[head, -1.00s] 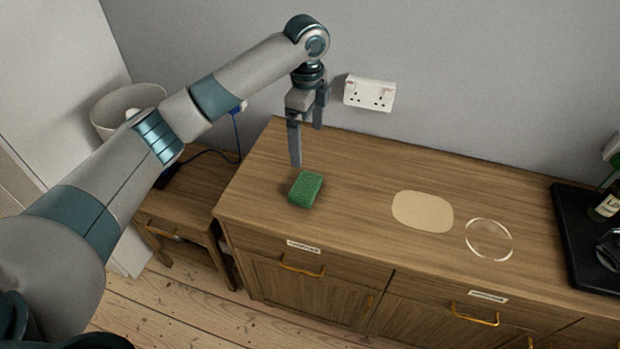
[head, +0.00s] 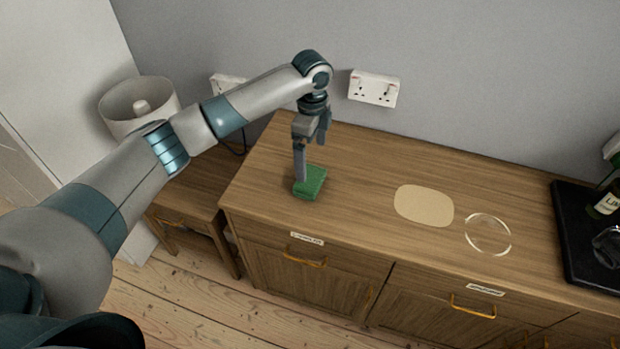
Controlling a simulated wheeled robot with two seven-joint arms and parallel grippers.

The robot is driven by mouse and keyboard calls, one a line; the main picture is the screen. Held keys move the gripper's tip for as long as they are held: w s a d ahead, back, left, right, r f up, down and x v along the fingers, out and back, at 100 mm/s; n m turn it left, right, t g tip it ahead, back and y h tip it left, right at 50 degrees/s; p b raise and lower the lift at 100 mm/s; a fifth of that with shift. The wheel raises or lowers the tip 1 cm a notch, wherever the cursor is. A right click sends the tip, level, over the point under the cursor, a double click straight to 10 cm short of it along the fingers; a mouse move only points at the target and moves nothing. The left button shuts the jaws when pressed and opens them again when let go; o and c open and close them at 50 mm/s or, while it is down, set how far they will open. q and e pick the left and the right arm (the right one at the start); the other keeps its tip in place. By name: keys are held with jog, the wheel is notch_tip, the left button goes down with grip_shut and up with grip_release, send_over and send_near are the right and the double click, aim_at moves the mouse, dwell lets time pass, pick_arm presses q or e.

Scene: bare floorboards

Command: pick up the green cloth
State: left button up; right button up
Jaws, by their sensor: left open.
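The green cloth (head: 314,184) is a small folded block lying on the left part of the wooden sideboard top. My left gripper (head: 311,165) points down over it, open. One finger reaches down in front of the cloth's left part and hides some of it; the other finger is at the back right, partly hidden. I cannot tell whether the fingers touch the cloth. My right gripper is not in view.
On the sideboard (head: 360,165) lie a beige oval mat (head: 424,206) and a clear round ring-like dish (head: 488,234). A black tray (head: 572,240) with a bottle (head: 607,203) is at the right. A lamp (head: 138,105) stands at the left. Wall sockets (head: 374,89) are behind.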

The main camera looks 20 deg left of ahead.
pick_arm(q)
send_over(310, 178)
jog(key=shift+w+d+f+p, duration=0.15)
jog(key=shift+f+p, duration=0.3)
jog(key=shift+f, duration=1.75)
jog(key=shift+f+p, duration=0.55)
jog(key=shift+p, duration=0.05)
jog(key=f+p, duration=0.1)
jog(key=f, duration=0.2)
jog(key=shift+s, duration=0.2)
jog(key=shift+f, duration=0.55)
jog(key=c, duration=1)
jog(key=shift+r, duration=0.2)
